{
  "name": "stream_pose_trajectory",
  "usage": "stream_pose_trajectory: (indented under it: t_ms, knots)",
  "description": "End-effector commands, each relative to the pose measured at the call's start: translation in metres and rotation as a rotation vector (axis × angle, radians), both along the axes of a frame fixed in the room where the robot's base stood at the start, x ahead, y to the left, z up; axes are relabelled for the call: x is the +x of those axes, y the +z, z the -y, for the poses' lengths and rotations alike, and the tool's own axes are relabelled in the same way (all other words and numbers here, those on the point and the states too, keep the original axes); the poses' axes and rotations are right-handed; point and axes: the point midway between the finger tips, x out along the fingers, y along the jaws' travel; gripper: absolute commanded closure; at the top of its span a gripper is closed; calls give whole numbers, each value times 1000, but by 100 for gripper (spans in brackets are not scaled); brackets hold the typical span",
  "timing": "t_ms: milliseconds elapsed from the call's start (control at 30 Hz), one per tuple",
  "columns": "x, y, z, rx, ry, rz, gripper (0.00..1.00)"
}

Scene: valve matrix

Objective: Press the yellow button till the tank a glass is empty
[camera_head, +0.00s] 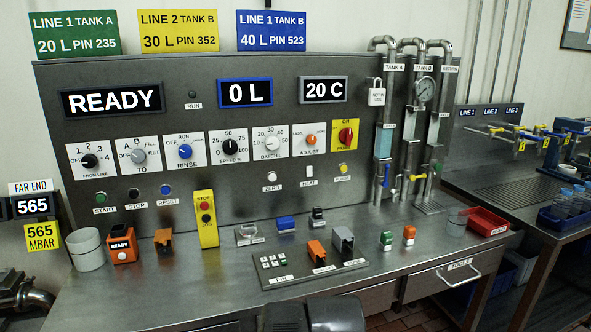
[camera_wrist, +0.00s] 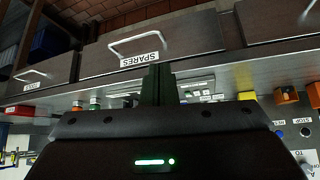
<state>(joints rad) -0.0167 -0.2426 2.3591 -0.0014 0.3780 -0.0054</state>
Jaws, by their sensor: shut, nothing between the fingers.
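The yellow button (camera_head: 343,168) is a small round knob low on the grey panel, right of the white and black buttons. Its label is too small to read surely. The tank A glass (camera_head: 383,142) is an upright tube under the TANK A sign, with pale blue liquid in it. My gripper (camera_wrist: 158,84) shows in the wrist view as two dark fingers, shut and empty, in front of the bench's drawer side. It is well away from the yellow button, which I cannot make out in the wrist view. In the head view, a dark part of my arm shows at the bottom edge.
The display (camera_head: 245,93) reads 0 L and another (camera_head: 112,99) reads READY. A yellow JOG pendant (camera_head: 206,219), a keypad (camera_head: 273,263) and small coloured blocks stand on the bench (camera_head: 170,290). A red tray (camera_head: 487,222) lies at right. A SPARES drawer handle (camera_wrist: 138,42) juts out near my fingers.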

Motion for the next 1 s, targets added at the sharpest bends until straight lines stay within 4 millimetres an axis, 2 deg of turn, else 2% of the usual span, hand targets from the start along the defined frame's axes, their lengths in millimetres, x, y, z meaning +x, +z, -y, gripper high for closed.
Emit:
stream_pose_trajectory:
  t_ms: [167,367,467,567,700,833,1000]
  knots:
    - [6,-1,10,-103,49,-90,100]
    - [26,4,43,-400,156,-303,100]
    - [42,13,62,-578,205,-401,100]
    - [64,25,79,-765,247,-480,100]
    - [102,46,94,-1038,300,-551,100]
    - [141,65,96,-1280,340,-568,100]
    - [182,81,87,-1513,379,-538,100]
